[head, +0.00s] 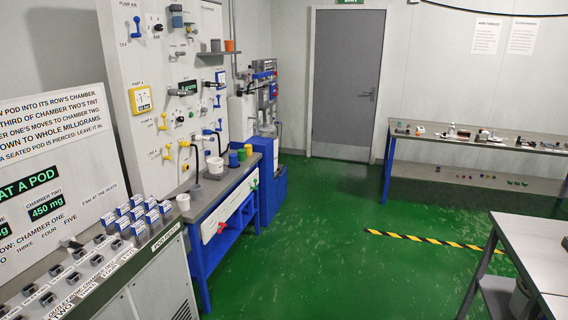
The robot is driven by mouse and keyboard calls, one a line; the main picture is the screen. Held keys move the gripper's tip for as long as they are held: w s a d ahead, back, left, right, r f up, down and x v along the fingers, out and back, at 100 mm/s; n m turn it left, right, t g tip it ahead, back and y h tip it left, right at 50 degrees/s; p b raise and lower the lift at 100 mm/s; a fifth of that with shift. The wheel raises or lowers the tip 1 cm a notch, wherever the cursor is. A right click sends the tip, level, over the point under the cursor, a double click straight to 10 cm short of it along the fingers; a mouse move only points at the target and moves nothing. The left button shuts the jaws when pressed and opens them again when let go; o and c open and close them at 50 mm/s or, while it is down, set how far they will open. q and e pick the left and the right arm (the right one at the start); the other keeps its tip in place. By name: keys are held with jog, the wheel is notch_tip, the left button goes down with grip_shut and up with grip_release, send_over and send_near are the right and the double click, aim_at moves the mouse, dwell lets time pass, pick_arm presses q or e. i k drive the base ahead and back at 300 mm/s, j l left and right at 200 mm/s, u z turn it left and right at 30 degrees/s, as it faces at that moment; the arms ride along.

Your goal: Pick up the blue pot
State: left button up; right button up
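The blue pot (233,160) is a small upright cup on the grey top of the blue-framed bench (212,187), left of centre. A green pot (241,155) and a yellow pot (248,149) stand in a row just behind it to the right. A larger white pot (215,167) stands to its left, with a dark hose or rod near it. Neither of my grippers shows in the head view.
A white panel with valves and gauges (143,99) rises behind the bench. A pod console (110,255) stands at the near left. Green floor (330,230) is open in the middle, with a striped tape line (430,241). Tables (470,142) stand at right.

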aim_at(233, 157)
jog(key=i+j+z, duration=0.1)
jog(key=i+z, duration=0.35)
jog(key=i, duration=2.2)
jog(key=i+j+u, duration=0.2)
jog(key=i+u, duration=0.65)
jog(key=i, duration=0.25)
jog(key=i+l+u, duration=0.2)
jog(key=i+u, duration=0.25)
jog(key=i+l+u, duration=0.4)
jog(key=i, duration=0.2)
jog(key=i+u, duration=0.3)
jog(key=i, duration=0.2)
jog(key=i+u, duration=0.25)
jog(key=i, duration=0.25)
